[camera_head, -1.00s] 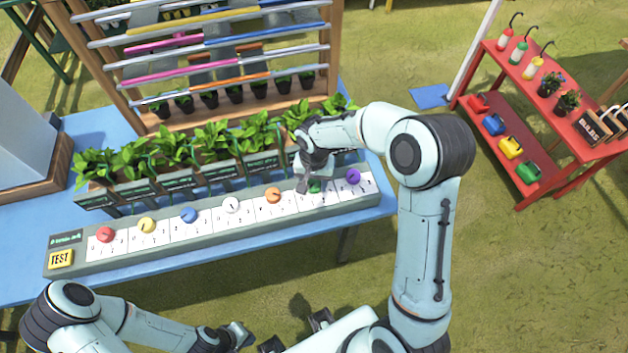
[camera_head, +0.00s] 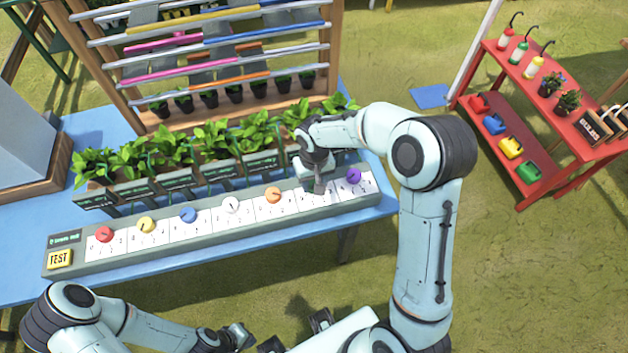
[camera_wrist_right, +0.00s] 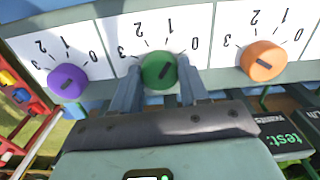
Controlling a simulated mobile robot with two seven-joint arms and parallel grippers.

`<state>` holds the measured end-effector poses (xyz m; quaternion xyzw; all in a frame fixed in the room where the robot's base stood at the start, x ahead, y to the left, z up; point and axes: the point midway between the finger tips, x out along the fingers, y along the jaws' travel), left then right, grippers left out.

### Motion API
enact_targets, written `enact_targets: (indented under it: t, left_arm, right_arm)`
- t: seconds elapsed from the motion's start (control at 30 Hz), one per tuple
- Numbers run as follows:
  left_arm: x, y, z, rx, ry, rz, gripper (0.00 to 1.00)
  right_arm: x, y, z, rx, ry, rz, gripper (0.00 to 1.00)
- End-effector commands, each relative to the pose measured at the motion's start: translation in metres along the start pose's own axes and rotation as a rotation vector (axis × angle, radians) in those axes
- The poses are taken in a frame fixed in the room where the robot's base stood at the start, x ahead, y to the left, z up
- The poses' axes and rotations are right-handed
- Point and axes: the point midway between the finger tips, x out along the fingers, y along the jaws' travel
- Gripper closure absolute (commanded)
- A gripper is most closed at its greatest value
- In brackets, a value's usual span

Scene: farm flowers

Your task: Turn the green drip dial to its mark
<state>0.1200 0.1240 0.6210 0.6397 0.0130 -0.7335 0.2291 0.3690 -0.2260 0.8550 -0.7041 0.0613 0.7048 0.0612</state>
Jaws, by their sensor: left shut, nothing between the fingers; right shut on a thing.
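The green drip dial (camera_wrist_right: 158,72) shows in the right wrist view on a white plate numbered 0 to 3. Its dark pointer slot slants up and right, toward the 0 side. My right gripper (camera_wrist_right: 158,84) has one finger on each side of the dial and is shut on it. In the head view the right gripper (camera_head: 319,187) is over the dial panel (camera_head: 160,250) and hides the green dial. The target mark cannot be made out. My left gripper (camera_head: 246,337) is shut and empty in front of the table.
The purple dial (camera_head: 353,175) and orange dial (camera_head: 273,195) flank the held dial closely. More dials and a yellow TEST button (camera_head: 60,259) lie to the left. Leafy planters (camera_head: 170,150) stand right behind the panel. A red shelf (camera_head: 530,130) stands off to the right.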

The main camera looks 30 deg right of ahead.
Motion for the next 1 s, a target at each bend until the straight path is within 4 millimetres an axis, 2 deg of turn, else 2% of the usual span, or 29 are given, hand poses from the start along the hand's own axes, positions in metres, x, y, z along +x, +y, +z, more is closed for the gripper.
enact_targets:
  t: [0.6, 1.0]
  left_arm:
    - [-0.0034, 0.0017, -0.0014, 0.001, 0.002, 0.001, 1.0]
    - [-0.0077, 0.0039, -0.0033, 0.002, 0.005, 0.002, 1.0]
  right_arm:
    - [-0.0014, 0.0002, -0.0007, -0.579, 0.002, 0.0, 0.86]
    - [-0.0017, 0.0001, -0.0012, -0.848, 0.004, 0.001, 0.86]
